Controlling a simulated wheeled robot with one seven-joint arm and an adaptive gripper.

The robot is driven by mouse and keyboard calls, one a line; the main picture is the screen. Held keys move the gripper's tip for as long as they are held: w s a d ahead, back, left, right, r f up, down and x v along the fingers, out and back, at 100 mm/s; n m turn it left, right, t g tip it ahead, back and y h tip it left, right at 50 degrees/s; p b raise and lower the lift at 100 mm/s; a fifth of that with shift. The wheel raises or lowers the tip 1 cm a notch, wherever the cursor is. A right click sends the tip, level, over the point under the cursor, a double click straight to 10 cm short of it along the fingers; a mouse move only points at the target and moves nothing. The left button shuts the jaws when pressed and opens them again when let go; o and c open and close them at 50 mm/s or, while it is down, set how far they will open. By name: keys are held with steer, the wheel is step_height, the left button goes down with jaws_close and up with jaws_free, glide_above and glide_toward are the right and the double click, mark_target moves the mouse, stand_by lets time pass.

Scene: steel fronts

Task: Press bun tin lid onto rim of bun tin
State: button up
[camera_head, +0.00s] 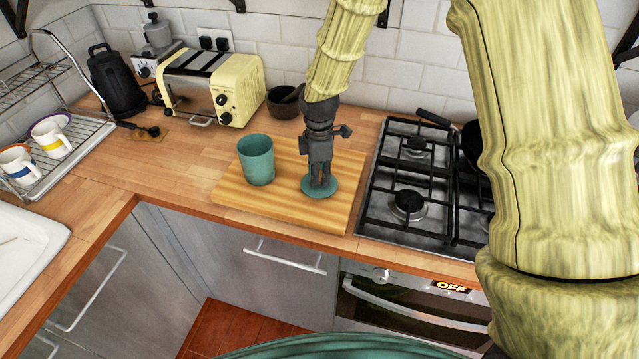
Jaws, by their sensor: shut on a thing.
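The bun tin (257,161) is a teal, open-topped cylinder standing upright on the wooden board. The bun tin lid (331,187) is a flat teal disc to the right of the tin, at the board's right part. My gripper (320,183) points down over the lid and is shut on it, at its middle. The grip itself is small and partly hidden by the fingers. The lid is apart from the tin. I cannot tell whether the lid touches the board or hangs just above it.
The wooden board (230,192) lies near the counter's front edge. A gas hob (385,190) is close on the right. A yellow toaster (213,86) and a dark bowl (284,103) stand behind. The counter (160,185) left of the board is clear.

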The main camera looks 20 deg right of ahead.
steer(key=shift+r+p, duration=1.65)
steer(key=shift+r, duration=0.65)
